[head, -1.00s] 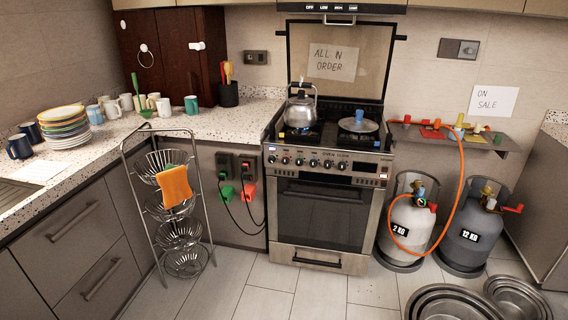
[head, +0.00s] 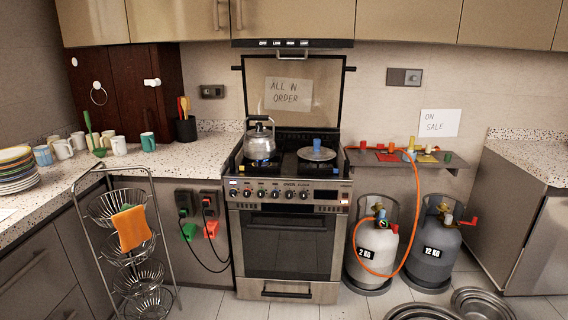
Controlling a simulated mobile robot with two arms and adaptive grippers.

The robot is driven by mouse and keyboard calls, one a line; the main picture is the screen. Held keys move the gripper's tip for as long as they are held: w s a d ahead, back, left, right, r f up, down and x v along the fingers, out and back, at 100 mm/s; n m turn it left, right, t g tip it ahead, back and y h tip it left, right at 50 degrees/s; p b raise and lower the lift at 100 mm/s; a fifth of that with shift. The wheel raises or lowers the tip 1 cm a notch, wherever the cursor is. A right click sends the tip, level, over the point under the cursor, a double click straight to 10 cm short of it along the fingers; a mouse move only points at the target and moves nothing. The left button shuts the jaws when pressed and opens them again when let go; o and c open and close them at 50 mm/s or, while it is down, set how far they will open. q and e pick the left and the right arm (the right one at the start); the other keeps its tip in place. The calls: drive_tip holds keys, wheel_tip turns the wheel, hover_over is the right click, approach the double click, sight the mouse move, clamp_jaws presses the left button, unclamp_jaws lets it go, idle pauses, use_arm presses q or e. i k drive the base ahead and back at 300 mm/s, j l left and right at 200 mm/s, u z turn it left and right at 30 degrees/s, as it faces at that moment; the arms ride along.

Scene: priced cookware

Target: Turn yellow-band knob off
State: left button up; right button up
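The stove (head: 290,245) stands at the middle of the head view, with a row of several dark knobs (head: 261,195) along its front panel. Small coloured marks show above some knobs, including an orange or yellow one near the left. They are too small to tell which knob has a yellow band or how each is turned. A steel kettle (head: 259,143) sits on the left of the hob, with a bluish glow beneath it. A lidded pan (head: 316,154) with a blue handle sits on the right. Neither gripper is in view.
A wire basket rack (head: 129,240) with an orange cloth stands left of the stove. Two gas cylinders (head: 374,253) stand to its right, below a shelf (head: 455,161) with coloured valves and an orange hose. Metal pans (head: 483,303) lie on the floor at right.

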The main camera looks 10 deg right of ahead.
sight(233, 192)
drive_tip(key=i+j+z, duration=0.3)
drive_tip(key=i+j, duration=0.6)
drive_tip(key=j, duration=0.1)
